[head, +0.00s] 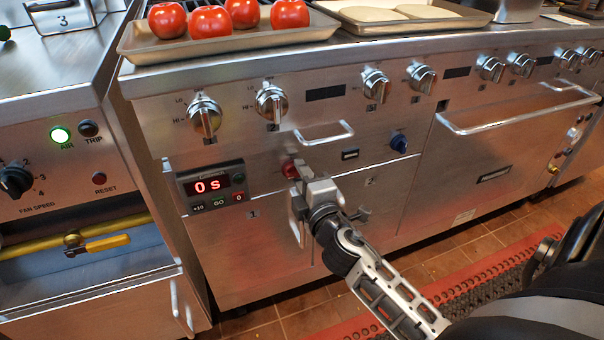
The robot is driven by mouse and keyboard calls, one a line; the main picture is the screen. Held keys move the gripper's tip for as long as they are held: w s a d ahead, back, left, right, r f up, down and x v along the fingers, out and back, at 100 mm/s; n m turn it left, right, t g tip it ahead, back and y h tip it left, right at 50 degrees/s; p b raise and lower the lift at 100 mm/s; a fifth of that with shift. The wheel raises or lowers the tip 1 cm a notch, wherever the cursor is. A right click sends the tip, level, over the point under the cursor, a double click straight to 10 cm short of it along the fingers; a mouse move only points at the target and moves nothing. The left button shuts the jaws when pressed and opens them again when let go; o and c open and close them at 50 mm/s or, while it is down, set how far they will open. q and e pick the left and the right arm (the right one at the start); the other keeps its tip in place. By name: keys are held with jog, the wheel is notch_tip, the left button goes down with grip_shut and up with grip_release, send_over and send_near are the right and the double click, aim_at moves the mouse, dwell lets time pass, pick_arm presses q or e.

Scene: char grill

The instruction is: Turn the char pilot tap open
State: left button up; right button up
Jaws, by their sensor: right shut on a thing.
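A red tap knob (289,170) is on the front panel of the steel range, below the row of silver knobs. My right gripper (297,180) is at this red knob and shut on it, hiding part of it. A blue tap knob (399,144) is on the same panel farther right, apart from the gripper. I cannot read labels by either tap, so I cannot tell from writing which one is the char pilot tap. My left gripper is not in view.
A timer (213,187) reading "0s" is left of the gripper. A bar handle (324,133) juts out just above it. Silver knobs (272,103) line the panel above. A tray (230,47) of tomatoes sits on top. Red matting (480,270) lies on the floor.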

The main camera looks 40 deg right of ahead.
jog(key=shift+r, duration=0.1)
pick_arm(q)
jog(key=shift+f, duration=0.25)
pick_arm(e)
jog(key=shift+n, duration=0.4)
jog(key=o, duration=1)
jog(key=shift+w, duration=0.1)
pick_arm(q)
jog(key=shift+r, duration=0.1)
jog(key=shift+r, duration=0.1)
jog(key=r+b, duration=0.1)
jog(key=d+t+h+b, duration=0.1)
jog(key=b, duration=0.1)
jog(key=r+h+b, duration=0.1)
jog(key=b, duration=0.1)
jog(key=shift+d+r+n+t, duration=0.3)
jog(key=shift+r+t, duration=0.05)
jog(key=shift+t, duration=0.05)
pick_arm(e)
jog(key=v, duration=1.6)
jog(key=shift+a, duration=0.15)
